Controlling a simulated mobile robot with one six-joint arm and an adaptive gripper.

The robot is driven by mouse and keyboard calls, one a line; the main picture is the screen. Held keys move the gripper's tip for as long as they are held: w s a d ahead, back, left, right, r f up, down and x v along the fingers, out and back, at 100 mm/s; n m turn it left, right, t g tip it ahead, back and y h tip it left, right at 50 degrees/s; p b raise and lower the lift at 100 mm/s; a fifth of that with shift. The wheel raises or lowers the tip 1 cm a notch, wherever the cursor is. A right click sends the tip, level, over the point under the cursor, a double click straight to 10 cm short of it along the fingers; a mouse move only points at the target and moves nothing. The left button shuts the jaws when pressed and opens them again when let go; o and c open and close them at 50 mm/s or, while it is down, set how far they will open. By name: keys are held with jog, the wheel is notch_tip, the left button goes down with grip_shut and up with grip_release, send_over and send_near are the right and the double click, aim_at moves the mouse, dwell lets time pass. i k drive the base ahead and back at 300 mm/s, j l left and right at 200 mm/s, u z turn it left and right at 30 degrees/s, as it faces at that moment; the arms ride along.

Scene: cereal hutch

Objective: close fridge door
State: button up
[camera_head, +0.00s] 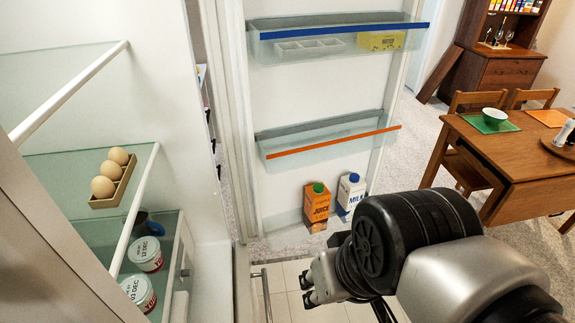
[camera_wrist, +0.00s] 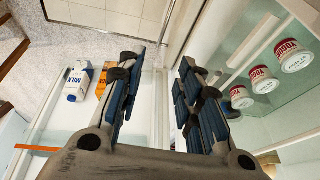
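The fridge door (camera_head: 320,100) stands wide open to the right of the fridge body (camera_head: 205,200), with its white inner side and bins facing me. An orange juice carton (camera_head: 317,204) and a milk carton (camera_head: 350,193) stand low on the door. They also show at the left in the wrist view, the milk carton (camera_wrist: 77,82) beside the juice carton (camera_wrist: 102,80). My gripper (camera_head: 307,290) is in front of the door's lower part, over the tiled floor. In the wrist view my gripper (camera_wrist: 160,75) has its fingers apart with nothing between them. Contact with the door is not visible.
Inside the fridge, an egg tray (camera_head: 112,190) and yogurt tubs (camera_head: 145,254) stand on glass shelves. A dining table (camera_head: 510,150) with chairs stands at the right, before a wooden hutch (camera_head: 510,72). Carpet between the door and table looks clear.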

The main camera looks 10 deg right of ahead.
aim_at(249, 98)
jog(key=l+z, duration=0.2)
jog(key=z, duration=2.05)
jog(key=i+u, duration=0.25)
jog(key=i, duration=0.25)
jog(key=i+u, duration=0.25)
jog(key=i, duration=0.3)
jog(key=i+l+u, duration=0.25)
jog(key=i, duration=0.25)
jog(key=i+l+u, duration=0.25)
jog(key=i, duration=0.25)
jog(key=i+j+u, duration=0.3)
jog(key=i, duration=0.7)
jog(key=i+j+u, duration=0.1)
jog(key=i+u, duration=0.2)
jog(key=i, duration=0.65)
jog(key=i+l+u, duration=0.1)
jog(key=i+u, duration=0.25)
jog(key=i+l+u, duration=0.15)
jog(key=u, duration=0.25)
jog(key=i+l+u, duration=0.35)
jog(key=u, duration=3.4)
jog(key=i+l+z, duration=0.1)
jog(key=i+l, duration=0.15)
jog(key=l, duration=0.15)
jog(key=i+l+z, duration=0.15)
jog(key=i+l, duration=0.15)
jog(key=l, duration=0.05)
